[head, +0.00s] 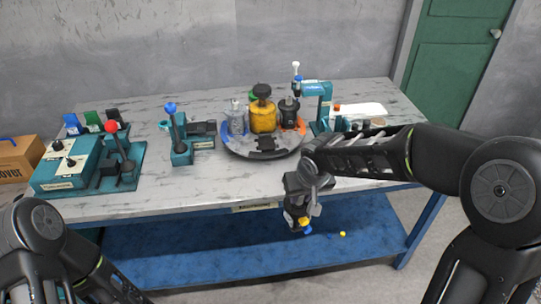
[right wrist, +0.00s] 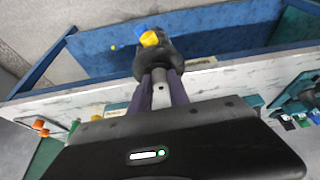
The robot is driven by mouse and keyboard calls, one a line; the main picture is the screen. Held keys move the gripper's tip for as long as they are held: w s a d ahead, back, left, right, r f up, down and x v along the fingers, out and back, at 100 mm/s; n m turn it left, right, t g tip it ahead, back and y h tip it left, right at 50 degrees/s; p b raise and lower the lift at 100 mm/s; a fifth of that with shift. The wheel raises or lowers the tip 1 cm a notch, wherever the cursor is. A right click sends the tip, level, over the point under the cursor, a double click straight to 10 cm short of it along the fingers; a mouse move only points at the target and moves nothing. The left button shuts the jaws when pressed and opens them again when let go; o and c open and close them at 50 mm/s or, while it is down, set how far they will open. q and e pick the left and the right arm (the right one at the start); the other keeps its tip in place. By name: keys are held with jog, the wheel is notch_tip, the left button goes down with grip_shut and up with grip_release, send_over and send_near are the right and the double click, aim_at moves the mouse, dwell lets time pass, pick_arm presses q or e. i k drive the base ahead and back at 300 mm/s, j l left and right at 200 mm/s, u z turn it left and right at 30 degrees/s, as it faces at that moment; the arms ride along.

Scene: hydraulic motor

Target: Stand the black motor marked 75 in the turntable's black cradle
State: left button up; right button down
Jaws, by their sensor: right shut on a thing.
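My right gripper (head: 303,199) is shut on a dark, black-looking motor (head: 296,216), held in front of the table's front edge. The motor has yellow and blue parts at its lower end; no number on it is readable. In the right wrist view, the fingers (right wrist: 158,90) close on a grey shaft of the black motor body (right wrist: 157,56). The round turntable (head: 237,147) stands on the table behind the gripper. Its front black cradle (head: 267,146) looks empty. A silver motor (head: 237,118), a yellow motor (head: 263,115) and a black motor (head: 289,113) stand on the turntable.
A teal press (head: 319,92) stands right of the turntable, and a teal lever stand (head: 180,150) stands left. A teal control box (head: 66,166) and red-knob lever (head: 111,127) are farther left. A blue lower shelf (head: 200,255) lies below; a small yellow thing (head: 342,234) shows there.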

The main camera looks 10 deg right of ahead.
aim_at(266, 144)
jog(key=u, duration=0.45)
jog(key=l+u, duration=0.15)
jog(key=u, duration=0.3)
jog(key=l+u, duration=0.1)
jog(key=u, duration=0.35)
jog(key=l+u, duration=0.25)
jog(key=l, duration=0.15)
jog(key=k+l+u, duration=0.1)
jog(key=l+u, duration=0.15)
jog(key=k+l+u, duration=0.1)
jog(key=l+u, duration=0.15)
jog(key=l, duration=0.25)
jog(key=k+l+u, duration=0.25)
jog(key=k+l, duration=0.15)
jog(key=l, duration=0.2)
jog(key=k+l, duration=0.1)
jog(key=l, duration=0.3)
jog(key=k+l, duration=0.15)
jog(key=l, duration=0.2)
